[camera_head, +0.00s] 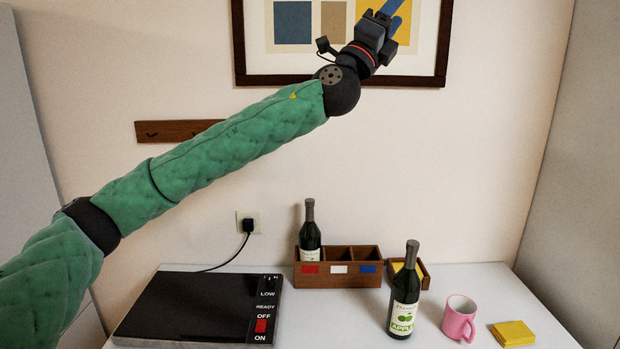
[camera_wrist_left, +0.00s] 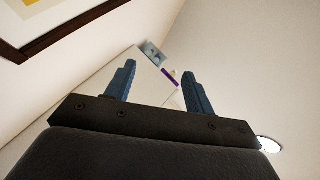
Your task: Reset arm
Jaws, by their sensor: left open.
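My left arm comes in from the left in the head view, in a green quilted sleeve. It reaches up and to the right across the wall. My left gripper (camera_head: 394,12) is at the top edge, in front of the framed picture, with its blue fingers partly cut off. In the left wrist view the left gripper (camera_wrist_left: 157,88) has its two blue fingers spread apart, with nothing between them. It is high above the table and away from the objects there. My right gripper is in neither view.
A black hot plate (camera_head: 190,306) lies at the table's left. A wooden divided box (camera_head: 338,281) holds a dark bottle (camera_head: 310,236) in its left compartment. An apple-labelled bottle (camera_head: 404,295), pink mug (camera_head: 459,318) and yellow pad (camera_head: 512,333) stand at right. A framed picture (camera_head: 342,80) hangs behind.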

